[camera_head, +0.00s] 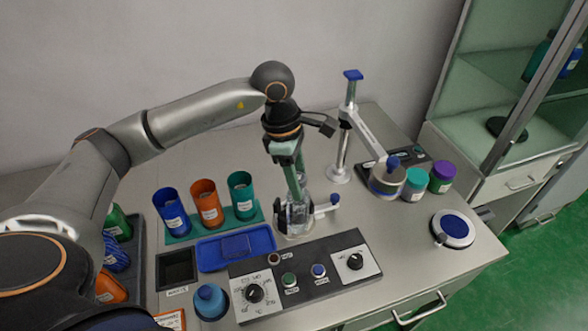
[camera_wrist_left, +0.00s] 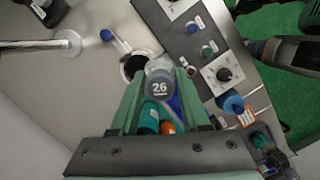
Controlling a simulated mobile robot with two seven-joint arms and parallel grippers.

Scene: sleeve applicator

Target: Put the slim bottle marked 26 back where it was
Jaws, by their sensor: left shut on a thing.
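The slim bottle marked 26 shows in the left wrist view as a grey cap (camera_wrist_left: 159,86) between my green fingers, with a clear part beyond it. My left gripper (camera_head: 296,192) is shut on it, pointing down. In the head view the fingers partly cover the bottle, and clear material shows below them at the round holder (camera_head: 296,232) with a blue-knobbed lever. In the left wrist view the holder's dark opening (camera_wrist_left: 133,67) shows beside the bottle. I cannot tell whether the bottle's base is inside the holder. What seems my right gripper (camera_wrist_left: 260,48) shows small and unclear.
Blue (camera_head: 171,214), orange (camera_head: 207,206) and teal (camera_head: 242,196) cups stand left of the holder. A blue tray (camera_head: 212,262) and a control panel (camera_head: 320,262) lie in front. A post with a blue top (camera_head: 345,130) and lidded jars (camera_head: 414,184) stand to the right.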

